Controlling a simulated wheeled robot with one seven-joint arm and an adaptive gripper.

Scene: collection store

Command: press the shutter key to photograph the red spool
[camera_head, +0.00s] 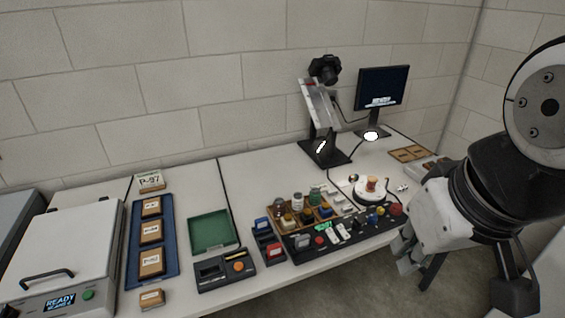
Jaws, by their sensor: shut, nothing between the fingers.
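I cannot tell which is the shutter key. My gripper (403,264) is at the right, pointing down near the table's front edge, close to the panel's right end. It is shut and empty, and appears apart from the keys.
A monitor (382,87) stands at the back right. A wooden tray (277,212) of small bottles sits behind the panel. A green tray (212,231), a black device with an orange button (238,266), a blue tray (134,276) and a white lidded machine (62,243) fill the left.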

